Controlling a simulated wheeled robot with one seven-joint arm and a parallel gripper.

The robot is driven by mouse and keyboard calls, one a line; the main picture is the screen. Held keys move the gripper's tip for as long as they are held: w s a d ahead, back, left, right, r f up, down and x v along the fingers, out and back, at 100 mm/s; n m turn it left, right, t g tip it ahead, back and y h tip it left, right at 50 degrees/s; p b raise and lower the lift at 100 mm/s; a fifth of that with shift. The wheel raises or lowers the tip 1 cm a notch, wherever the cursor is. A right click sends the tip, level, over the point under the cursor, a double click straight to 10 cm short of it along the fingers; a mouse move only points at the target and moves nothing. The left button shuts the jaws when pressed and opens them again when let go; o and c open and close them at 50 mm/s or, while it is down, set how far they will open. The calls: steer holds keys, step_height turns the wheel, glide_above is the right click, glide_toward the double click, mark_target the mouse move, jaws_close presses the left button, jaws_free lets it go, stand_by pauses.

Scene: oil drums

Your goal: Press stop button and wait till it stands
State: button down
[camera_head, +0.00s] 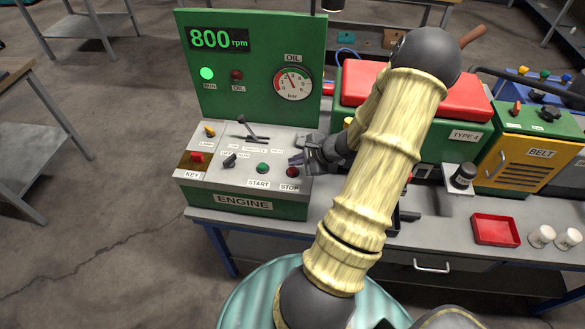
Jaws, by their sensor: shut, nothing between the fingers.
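The red stop button (292,172) is at the front right of the sloped engine panel (222,180), above the label STOP. The green start button (263,168) is to its left. My gripper (296,160) is shut and empty, just above and behind the stop button; I cannot tell whether it touches it. The green display (220,39) reads 800 rpm. The round green lamp (207,74) marked RUN is lit, and the oil lamp (237,75) is dark. The oil gauge (293,83) shows a needle near its upper left.
Right of my arm are a green engine with red cover (455,97), a yellow cabinet (515,160) and a red tray (495,229).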

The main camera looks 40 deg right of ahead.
mark_target(296, 170)
steer(key=shift+f, duration=0.1)
stand_by(0.6)
steer(key=shift+f+b, duration=0.35)
steer(key=shift+b, duration=0.3)
steer(key=shift+f+b, duration=0.5)
steer(key=shift+b, duration=0.2)
stand_by(1.6)
steer(key=shift+r+p, duration=0.55)
steer(key=shift+r, duration=0.4)
steer(key=shift+r+p, duration=1.7)
steer(key=shift+r, duration=0.85)
